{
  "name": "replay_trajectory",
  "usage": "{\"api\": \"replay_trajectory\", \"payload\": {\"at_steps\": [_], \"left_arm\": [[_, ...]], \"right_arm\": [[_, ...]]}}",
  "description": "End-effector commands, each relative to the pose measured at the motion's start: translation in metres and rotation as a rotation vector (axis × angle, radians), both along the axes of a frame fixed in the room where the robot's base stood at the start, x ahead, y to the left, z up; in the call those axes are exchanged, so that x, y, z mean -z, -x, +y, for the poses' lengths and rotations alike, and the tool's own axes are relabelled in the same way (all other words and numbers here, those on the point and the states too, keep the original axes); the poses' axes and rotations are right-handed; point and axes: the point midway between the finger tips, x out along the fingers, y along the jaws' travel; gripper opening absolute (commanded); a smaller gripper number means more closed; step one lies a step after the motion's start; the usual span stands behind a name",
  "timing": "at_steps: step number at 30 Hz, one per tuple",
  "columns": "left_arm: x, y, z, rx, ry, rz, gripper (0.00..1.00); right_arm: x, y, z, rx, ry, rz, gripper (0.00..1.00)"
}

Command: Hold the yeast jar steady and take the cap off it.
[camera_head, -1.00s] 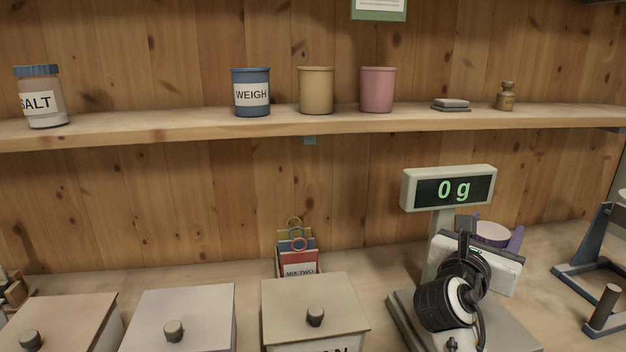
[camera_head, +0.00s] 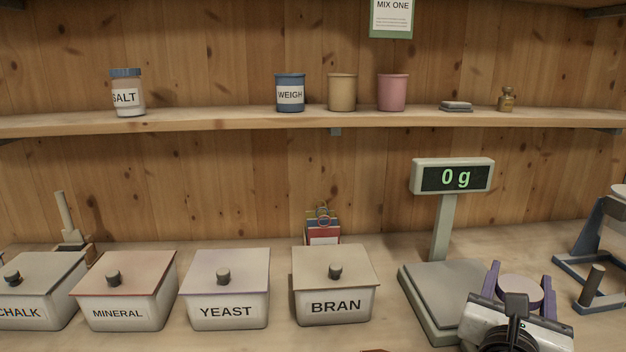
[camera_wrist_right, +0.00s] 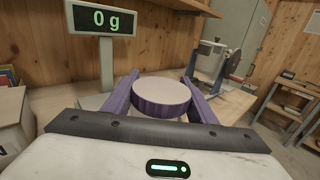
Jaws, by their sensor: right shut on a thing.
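My right gripper (camera_head: 522,292) is at the lower right in the head view, in front of the scale. Its purple fingers are shut on a round, ribbed purple cap (camera_head: 519,289) with a pale flat top. The right wrist view shows the cap (camera_wrist_right: 160,94) between both fingers (camera_wrist_right: 161,100). What is under the cap is hidden, so I cannot tell whether a jar is attached. No yeast jar shows clearly; the label YEAST is on a square lidded bin (camera_head: 226,300). My left gripper is not in view.
Lidded bins stand left, including BRAN (camera_head: 335,295) and MINERAL (camera_head: 125,300). A scale (camera_head: 440,290) reading 0 g stands beside my right gripper. A blue-grey metal stand (camera_head: 590,255) is at the right. The shelf (camera_head: 220,120) holds a salt jar (camera_head: 127,95) and cups.

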Motion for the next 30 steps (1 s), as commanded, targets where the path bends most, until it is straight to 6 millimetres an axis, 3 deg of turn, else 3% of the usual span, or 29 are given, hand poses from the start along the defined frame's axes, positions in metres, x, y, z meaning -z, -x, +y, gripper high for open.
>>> {"api": "replay_trajectory", "payload": {"at_steps": [9,18,25,30], "left_arm": [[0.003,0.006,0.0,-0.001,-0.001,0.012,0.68],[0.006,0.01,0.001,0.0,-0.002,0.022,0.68],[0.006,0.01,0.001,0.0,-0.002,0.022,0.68],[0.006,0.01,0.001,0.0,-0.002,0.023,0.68]], "right_arm": [[0.051,0.073,0.058,-0.289,0.005,0.01,0.11],[0.088,0.127,0.105,-0.516,0.001,0.006,0.11],[0.11,0.158,0.131,-0.642,-0.001,0.008,0.11],[0.113,0.153,0.133,-0.638,-0.017,0.028,0.11]]}}
